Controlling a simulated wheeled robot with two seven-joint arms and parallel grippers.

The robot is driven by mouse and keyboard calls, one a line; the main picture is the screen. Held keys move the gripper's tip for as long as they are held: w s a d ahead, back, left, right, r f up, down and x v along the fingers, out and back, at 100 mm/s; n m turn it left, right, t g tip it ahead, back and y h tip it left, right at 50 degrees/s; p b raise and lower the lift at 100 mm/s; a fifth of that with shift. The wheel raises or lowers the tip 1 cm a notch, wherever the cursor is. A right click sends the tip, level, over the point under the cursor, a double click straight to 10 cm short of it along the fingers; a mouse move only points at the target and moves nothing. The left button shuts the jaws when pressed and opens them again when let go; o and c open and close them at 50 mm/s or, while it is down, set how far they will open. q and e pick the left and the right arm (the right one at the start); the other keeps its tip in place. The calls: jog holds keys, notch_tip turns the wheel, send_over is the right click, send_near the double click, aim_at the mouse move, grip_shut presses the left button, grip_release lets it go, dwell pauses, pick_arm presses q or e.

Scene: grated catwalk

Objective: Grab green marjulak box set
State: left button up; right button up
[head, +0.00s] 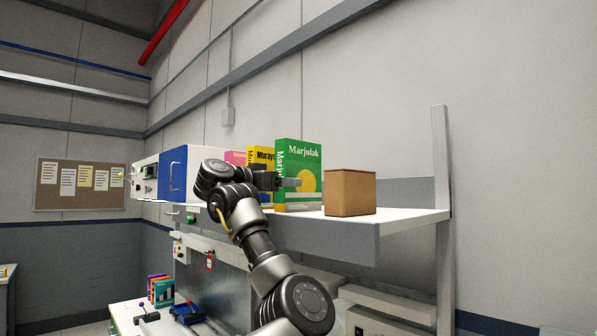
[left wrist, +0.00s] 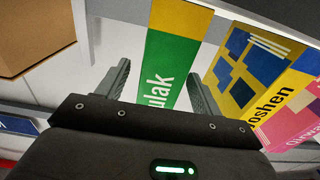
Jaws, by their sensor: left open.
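The green Marjulak box (head: 303,158) stands upright on the white shelf (head: 400,220). My left gripper (head: 288,182) is at the box's left edge in the head view, with one finger in front of its face; the other finger is hidden there. In the left wrist view, the box's green spine, lettered "ulak" (left wrist: 168,70), lies between the two open fingers of my left gripper (left wrist: 160,82). A gap shows on either side, more clearly on the left. My right gripper is in neither view.
A brown carton (head: 349,192) stands right of the green box. A yellow box (head: 260,157) and a pink box (head: 236,157) stand to its left, close to my left gripper. A blue-fronted unit (head: 172,175) is farther left. A grey post (head: 441,190) rises at the shelf's right end.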

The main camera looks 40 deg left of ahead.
aim_at(299, 176)
pick_arm(q)
jog(key=w+p, duration=0.2)
jog(key=w, duration=0.1)
jog(key=shift+w+d+r, duration=0.1)
jog(key=shift+w+r, duration=0.1)
jog(key=shift+w, duration=0.05)
jog(key=shift+w+f+p, duration=0.2)
jog(key=shift+w+p, duration=0.1)
jog(key=shift+w, duration=0.05)
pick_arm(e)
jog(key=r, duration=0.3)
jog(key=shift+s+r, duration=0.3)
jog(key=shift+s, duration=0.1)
pick_arm(q)
jog(key=shift+s, duration=0.15)
jog(key=shift+c, duration=1)
jog(key=c, duration=1.1)
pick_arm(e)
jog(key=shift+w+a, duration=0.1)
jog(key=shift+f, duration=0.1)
